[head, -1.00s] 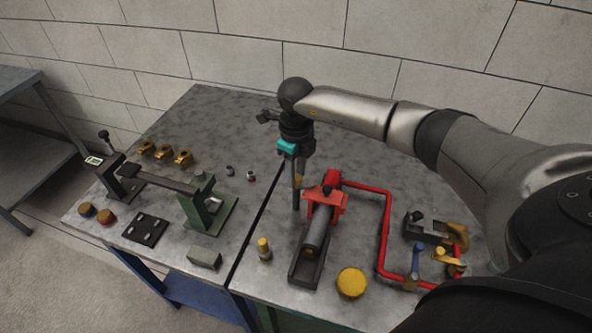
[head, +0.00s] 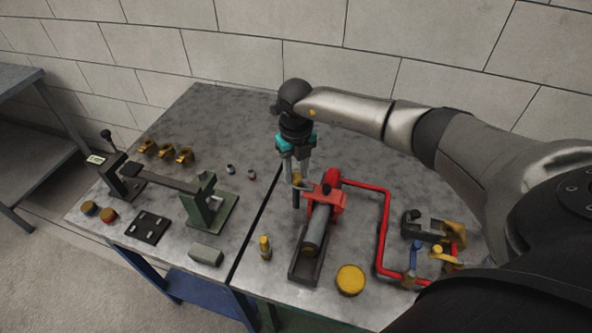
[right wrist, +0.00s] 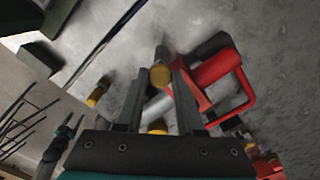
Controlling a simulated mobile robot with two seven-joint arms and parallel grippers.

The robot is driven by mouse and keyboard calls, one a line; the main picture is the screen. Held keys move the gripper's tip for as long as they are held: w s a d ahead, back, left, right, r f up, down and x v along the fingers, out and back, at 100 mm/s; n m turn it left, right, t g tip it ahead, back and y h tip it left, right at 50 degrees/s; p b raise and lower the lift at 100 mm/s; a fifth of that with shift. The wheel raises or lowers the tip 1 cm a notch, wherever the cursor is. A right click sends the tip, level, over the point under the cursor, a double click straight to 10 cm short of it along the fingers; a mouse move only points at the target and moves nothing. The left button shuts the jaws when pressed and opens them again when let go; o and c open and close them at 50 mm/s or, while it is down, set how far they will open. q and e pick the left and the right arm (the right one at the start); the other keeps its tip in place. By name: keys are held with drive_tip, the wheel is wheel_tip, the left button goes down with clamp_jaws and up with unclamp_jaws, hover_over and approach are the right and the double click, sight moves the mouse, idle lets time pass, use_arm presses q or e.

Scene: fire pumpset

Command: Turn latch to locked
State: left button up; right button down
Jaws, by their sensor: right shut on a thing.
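My right gripper (head: 297,184) points down at the left side of the red clamp (head: 331,197), above the back of the right-hand bench. In the right wrist view, my right gripper (right wrist: 161,72) is shut on a slim dark handle with a yellow end (right wrist: 160,76), between its fingertips. I take this handle to be the latch; its dark lower part (head: 297,199) shows in the head view, upright beside the clamp. Whether it joins the clamp, and any lock marking, I cannot tell.
A grey cylinder (head: 315,233) lies in a dark trough in front of the clamp. A red pipe (head: 384,231) runs right towards a dark block (head: 423,228). A yellow cap (head: 350,279) and small yellow fitting (head: 265,248) stand nearby. A green stand (head: 207,207) is at left.

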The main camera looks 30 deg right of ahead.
sight(296, 176)
drive_tip(key=c, duration=0.5)
unclamp_jaws()
drive_tip(key=shift+r, duration=0.1)
wheel_tip(296, 176, up, 15)
drive_tip(key=shift+r+b, duration=0.1)
drive_tip(key=shift+b, duration=0.25)
idle(0.3)
